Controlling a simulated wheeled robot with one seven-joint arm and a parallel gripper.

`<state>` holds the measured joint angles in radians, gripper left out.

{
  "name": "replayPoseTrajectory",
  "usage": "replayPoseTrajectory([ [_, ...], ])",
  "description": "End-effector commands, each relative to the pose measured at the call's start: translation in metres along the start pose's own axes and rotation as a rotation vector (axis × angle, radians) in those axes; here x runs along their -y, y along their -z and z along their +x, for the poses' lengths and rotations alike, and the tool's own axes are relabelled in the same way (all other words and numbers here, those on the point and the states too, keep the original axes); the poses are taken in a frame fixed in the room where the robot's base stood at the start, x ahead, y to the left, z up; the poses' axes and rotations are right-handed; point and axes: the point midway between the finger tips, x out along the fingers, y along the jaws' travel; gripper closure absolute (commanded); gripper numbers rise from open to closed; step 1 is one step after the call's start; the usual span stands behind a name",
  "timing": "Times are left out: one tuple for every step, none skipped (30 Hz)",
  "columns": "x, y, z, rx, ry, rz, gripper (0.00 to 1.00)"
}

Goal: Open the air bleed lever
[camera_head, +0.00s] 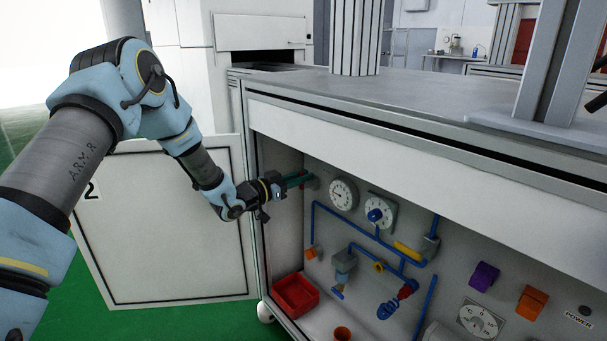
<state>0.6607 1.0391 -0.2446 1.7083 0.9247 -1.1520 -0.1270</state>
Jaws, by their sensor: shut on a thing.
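My gripper (298,181) reaches into the open cabinet at the upper left of its back panel (335,225). Its teal-green fingers are closed around a small grey part (313,182) just left of the round white gauge (343,193). The fingers and the wrist hide most of this part, and I see no label on it, so I cannot tell for sure that it is the air bleed lever. A yellow lever (407,251) sits on the blue piping to the right, and a small orange handle (311,253) is below my gripper.
The cabinet door (180,225), marked 2, stands open at the left. A dial with a blue knob (376,215), a red-and-blue valve (397,302), and purple (484,277) and orange (531,303) switches are on the panel. A red bin (296,295) stands on the cabinet floor.

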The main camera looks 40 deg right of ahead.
Motion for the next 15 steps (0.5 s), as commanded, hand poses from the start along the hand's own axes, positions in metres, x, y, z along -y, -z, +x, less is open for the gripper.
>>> replayPoseTrajectory([
  [0.001, -0.0001, -0.0006, 0.002, 0.001, -0.018, 1.0],
  [0.0015, -0.0002, -0.0006, 0.002, 0.001, -0.027, 1.0],
  [0.002, -0.0003, -0.0007, 0.002, 0.001, -0.038, 1.0],
  [0.0023, -0.0004, -0.0007, 0.002, 0.001, -0.045, 1.0],
  [0.0026, -0.0005, -0.0007, 0.002, 0.001, -0.052, 1.0],
  [0.0028, -0.0007, -0.0008, 0.002, 0.001, -0.058, 1.0],
  [0.0029, -0.0008, -0.0007, 0.002, 0.001, -0.062, 1.0],
  [0.003, -0.0009, -0.0007, 0.002, 0.001, -0.066, 1.0],
  [0.0031, -0.001, -0.0007, 0.002, 0.001, -0.069, 1.0],
  [0.0031, -0.0012, -0.0007, 0.002, 0.001, -0.072, 1.0],
  [0.0031, -0.0012, -0.0007, 0.002, 0.001, -0.073, 1.0],
  [0.0031, -0.0013, -0.0007, 0.002, 0.001, -0.075, 1.0],
  [0.0031, -0.0014, -0.0006, 0.002, 0.001, -0.075, 1.0],
  [0.0031, -0.0015, -0.0007, 0.002, 0.001, -0.076, 1.0],
  [0.0031, -0.0015, -0.0006, 0.002, 0.001, -0.076, 1.0],
])
